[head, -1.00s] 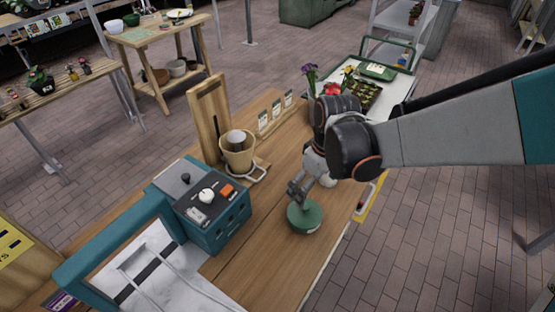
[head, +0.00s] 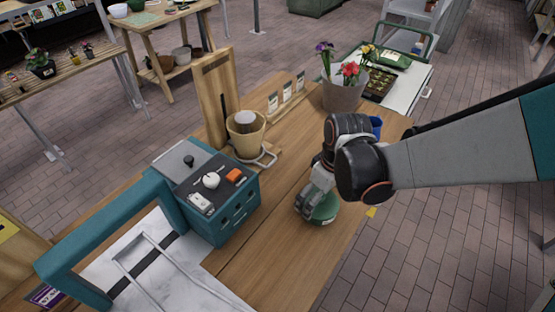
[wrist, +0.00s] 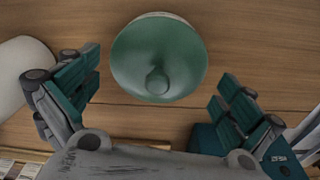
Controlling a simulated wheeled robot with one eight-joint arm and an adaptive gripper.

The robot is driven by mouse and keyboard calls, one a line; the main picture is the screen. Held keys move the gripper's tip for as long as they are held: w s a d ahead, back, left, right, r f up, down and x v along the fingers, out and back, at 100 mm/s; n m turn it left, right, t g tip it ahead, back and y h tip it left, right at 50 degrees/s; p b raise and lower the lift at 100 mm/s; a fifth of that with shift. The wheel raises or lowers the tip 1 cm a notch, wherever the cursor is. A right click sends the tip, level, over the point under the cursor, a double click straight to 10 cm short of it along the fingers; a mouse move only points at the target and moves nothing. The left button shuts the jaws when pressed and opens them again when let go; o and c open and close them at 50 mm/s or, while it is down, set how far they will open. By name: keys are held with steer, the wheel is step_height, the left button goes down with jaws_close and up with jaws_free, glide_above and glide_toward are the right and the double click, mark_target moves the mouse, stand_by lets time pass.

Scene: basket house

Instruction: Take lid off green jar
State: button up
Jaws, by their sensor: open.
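The green jar (head: 325,212) stands on the wooden counter, partly hidden behind my gripper (head: 308,208) in the head view. In the wrist view I look down on its round green lid (wrist: 150,50), which has a small knob (wrist: 157,82). The lid is on the jar. My gripper (wrist: 160,92) is open and empty. Its two teal-padded fingers are spread wide, one on the left and one on the right, and the lid's near edge lies between and beyond them. I see no finger touching it.
A teal box (head: 212,195) with small items on top stands left of the jar. A tan pot (head: 246,135) and a flower pot (head: 343,92) stand farther back. A blue cup (head: 376,126) is behind my wrist. The counter (head: 285,265) in front is clear.

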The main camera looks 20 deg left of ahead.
steer(key=shift+w, duration=0.1)
steer(key=shift+c, duration=0.2)
steer(key=c, duration=1.4)
